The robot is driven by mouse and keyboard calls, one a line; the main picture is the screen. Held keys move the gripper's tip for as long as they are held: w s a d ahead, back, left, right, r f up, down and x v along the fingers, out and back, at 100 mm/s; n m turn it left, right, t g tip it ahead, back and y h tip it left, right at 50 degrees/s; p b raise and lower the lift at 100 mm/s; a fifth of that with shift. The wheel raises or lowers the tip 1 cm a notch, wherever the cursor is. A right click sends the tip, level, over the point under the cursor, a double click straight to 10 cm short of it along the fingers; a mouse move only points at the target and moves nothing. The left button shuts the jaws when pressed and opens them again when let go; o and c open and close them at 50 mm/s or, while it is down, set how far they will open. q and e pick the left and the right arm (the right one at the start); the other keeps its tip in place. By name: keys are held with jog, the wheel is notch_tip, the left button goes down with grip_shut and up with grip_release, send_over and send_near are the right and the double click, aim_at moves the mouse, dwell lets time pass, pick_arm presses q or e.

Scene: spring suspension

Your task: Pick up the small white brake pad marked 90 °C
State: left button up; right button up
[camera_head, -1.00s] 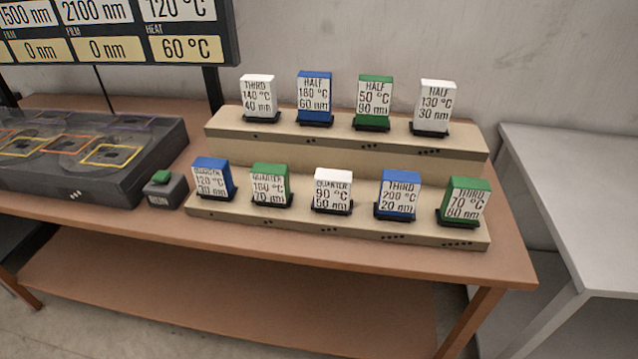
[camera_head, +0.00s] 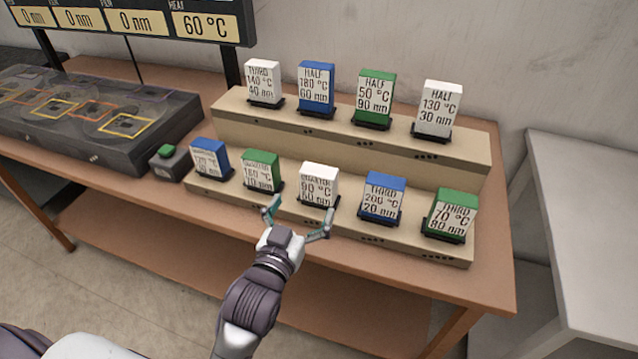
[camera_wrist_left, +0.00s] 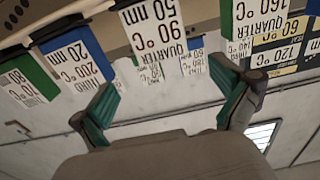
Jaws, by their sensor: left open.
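The small white brake pad marked QUARTER, 90 °C (camera_head: 318,184) stands upright in a black holder in the middle of the lower step. It also shows upside down in the left wrist view (camera_wrist_left: 154,42), ahead of the fingers and between them. My left gripper (camera_head: 297,218) is open and empty, just in front of the pad, with its fingers spread to either side. I see no contact with the pad. The pad's lower edge is partly hidden in the head view. My right gripper is not in view.
On the lower step, a green pad (camera_head: 261,168) stands left of the white one and a blue 200 °C pad (camera_head: 382,196) stands right. Several pads stand on the upper step (camera_head: 350,138). A small box with a green button (camera_head: 168,160) and a dark panel (camera_head: 90,115) lie left.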

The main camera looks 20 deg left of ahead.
aim_at(316, 179)
pick_arm(q)
jog(key=w, duration=0.5)
jog(key=shift+d+p, duration=0.1)
jog(key=shift+p, duration=0.2)
jog(key=w+p, duration=0.1)
jog(key=w, duration=0.4)
jog(key=shift+w+p, duration=0.1)
jog(key=shift+p, duration=0.2)
jog(key=shift+c, duration=1)
jog(key=c, duration=1)
jog(key=shift+r, duration=0.1)
jog(key=shift+c, duration=0.5)
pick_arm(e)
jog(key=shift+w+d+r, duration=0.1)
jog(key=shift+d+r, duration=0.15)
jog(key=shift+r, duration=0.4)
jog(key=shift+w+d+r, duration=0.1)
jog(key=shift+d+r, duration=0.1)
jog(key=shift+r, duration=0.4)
pick_arm(q)
jog(key=shift+r, duration=0.15)
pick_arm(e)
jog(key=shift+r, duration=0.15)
